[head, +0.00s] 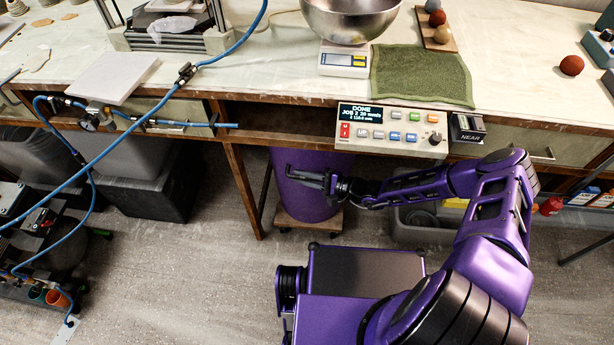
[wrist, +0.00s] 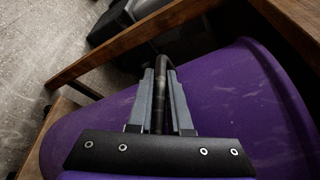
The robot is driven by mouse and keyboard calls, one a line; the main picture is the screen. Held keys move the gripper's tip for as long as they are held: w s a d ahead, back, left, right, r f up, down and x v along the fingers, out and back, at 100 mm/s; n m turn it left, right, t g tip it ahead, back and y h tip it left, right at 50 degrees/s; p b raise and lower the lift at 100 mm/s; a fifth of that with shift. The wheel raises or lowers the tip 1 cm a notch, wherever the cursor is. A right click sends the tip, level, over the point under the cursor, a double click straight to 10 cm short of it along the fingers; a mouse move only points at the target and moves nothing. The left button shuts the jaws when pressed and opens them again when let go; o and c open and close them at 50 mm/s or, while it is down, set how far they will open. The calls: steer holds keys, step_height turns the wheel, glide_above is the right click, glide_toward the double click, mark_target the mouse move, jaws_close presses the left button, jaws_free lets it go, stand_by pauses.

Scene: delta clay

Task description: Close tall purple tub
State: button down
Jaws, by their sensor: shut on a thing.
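The tall purple tub (head: 301,205) stands under the workbench on a low wooden wheeled base (head: 308,222). Its upper part is hidden below the bench edge in the head view. My gripper (head: 301,175) is in front of the tub's upper visible part. In the wrist view, a broad scuffed purple surface of the tub (wrist: 232,85) lies behind and beside the fingers. My gripper (wrist: 162,75) is shut on a dark rounded bar (wrist: 158,98), which runs between its two grey fingers. I cannot tell from these frames whether the tub's lid is open.
The workbench (head: 220,60) overhangs the tub, with a wooden leg (head: 242,190) to its left. A control box (head: 391,130) sits at the bench front edge. A grey bin (head: 425,232) stands right of the tub. Blue hoses (head: 140,122) hang at left.

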steer(key=shift+w+r, duration=0.1)
steer(key=shift+w, duration=0.25)
steer(key=c, duration=1.1)
jaws_free()
steer(key=shift+d, duration=0.1)
steer(key=shift+p+v, duration=0.6)
steer(key=shift+v, duration=5.3)
steer(key=shift+s, duration=0.25)
